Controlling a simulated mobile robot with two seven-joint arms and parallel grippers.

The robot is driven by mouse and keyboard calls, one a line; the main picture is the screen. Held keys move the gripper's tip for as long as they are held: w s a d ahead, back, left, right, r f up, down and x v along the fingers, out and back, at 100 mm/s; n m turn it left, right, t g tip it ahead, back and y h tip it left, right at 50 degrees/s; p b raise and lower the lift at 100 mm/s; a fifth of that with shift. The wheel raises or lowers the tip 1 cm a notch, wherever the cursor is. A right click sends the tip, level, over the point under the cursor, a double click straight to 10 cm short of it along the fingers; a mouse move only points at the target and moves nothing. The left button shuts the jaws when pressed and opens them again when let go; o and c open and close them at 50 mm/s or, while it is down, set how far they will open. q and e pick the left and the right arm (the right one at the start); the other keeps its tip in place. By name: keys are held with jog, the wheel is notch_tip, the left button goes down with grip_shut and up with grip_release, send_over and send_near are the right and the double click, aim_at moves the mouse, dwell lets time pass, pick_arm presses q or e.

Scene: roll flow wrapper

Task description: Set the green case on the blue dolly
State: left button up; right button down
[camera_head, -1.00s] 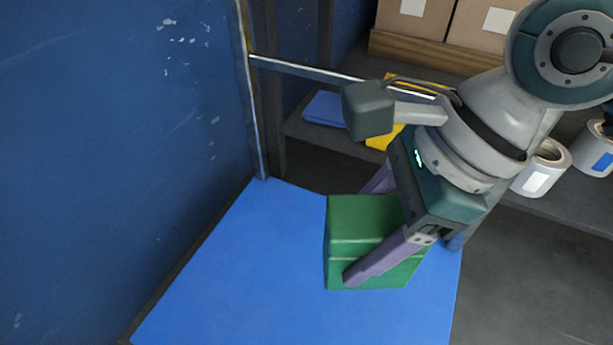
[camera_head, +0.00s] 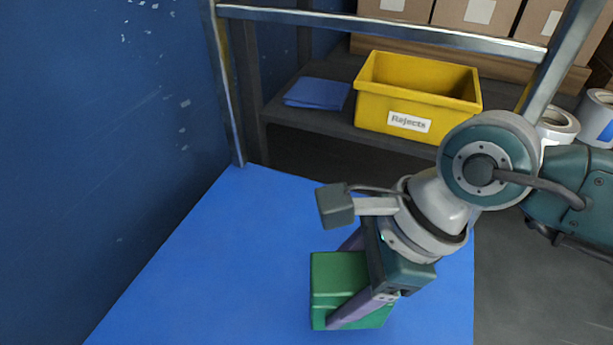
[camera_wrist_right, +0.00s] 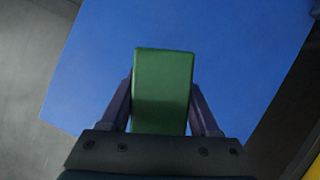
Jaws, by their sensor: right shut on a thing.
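The green case (camera_head: 336,272) is a box between the two purple fingers of my right gripper (camera_head: 345,290). The gripper is shut on it from two opposite sides. The blue dolly (camera_head: 230,265) has a flat blue deck and a grey metal handle frame at its far end. The case is over the deck, right of its middle in the head view; I cannot tell whether it touches the deck. The right wrist view shows the case (camera_wrist_right: 162,85) between the fingers with the blue deck (camera_wrist_right: 235,60) behind it. My left gripper is not in view.
A yellow bin labelled "Rejects" (camera_head: 415,95) and a folded blue cloth (camera_head: 317,93) sit on a dark shelf behind the dolly. A blue wall (camera_head: 100,130) stands left. Bare deck lies left of the case.

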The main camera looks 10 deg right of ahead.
notch_tip(320, 180, down, 4)
jog(key=shift+r+b, duration=0.2)
jog(key=shift+b, duration=0.75)
jog(key=shift+s+r, duration=0.1)
jog(key=shift+c, duration=0.6)
grip_release()
